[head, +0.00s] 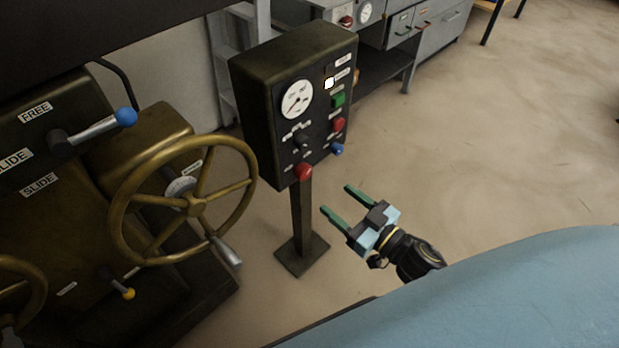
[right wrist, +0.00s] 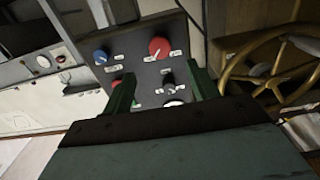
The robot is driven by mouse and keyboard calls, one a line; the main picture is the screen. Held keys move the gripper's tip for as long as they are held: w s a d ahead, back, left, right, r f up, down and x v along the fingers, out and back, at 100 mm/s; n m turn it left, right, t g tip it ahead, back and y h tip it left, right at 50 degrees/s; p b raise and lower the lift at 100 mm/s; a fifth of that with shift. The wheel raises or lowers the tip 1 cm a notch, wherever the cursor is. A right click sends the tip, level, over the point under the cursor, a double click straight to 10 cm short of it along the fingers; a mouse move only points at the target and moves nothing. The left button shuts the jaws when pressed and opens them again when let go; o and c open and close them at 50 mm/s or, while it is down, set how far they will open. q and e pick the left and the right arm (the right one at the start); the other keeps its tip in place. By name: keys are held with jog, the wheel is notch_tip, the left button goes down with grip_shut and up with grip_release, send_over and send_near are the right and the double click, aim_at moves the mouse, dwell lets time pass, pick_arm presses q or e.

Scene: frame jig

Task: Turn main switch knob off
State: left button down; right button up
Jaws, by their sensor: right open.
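A dark control box (head: 258,120) on a post carries a black switch knob (head: 301,140) below its gauge and a large red knob (head: 303,171) at its lower edge. The labels are too small to read, so I cannot tell which is the main switch. In the right wrist view the panel appears upside down, with the red knob (right wrist: 159,47) and black knob (right wrist: 168,81) between the fingers. My right gripper (head: 336,199) is open and empty, to the right of the box and apart from it. My left gripper is not in view.
The panel also has a gauge (head: 297,99), a lit white lamp (head: 329,83), a green button (head: 338,100), a red button (head: 339,124) and a blue knob (head: 337,149). A brass handwheel (head: 194,202) stands close on the left. Floor to the right is clear.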

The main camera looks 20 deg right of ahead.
aim_at(307, 175)
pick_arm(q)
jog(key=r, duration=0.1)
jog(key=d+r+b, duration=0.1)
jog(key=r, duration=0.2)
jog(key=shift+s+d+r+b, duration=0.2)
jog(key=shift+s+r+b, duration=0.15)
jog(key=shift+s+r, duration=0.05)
pick_arm(e)
jog(key=x, duration=1)
jog(key=shift+w+f, duration=0.1)
jog(key=shift+w, duration=0.05)
jog(key=c, duration=1)
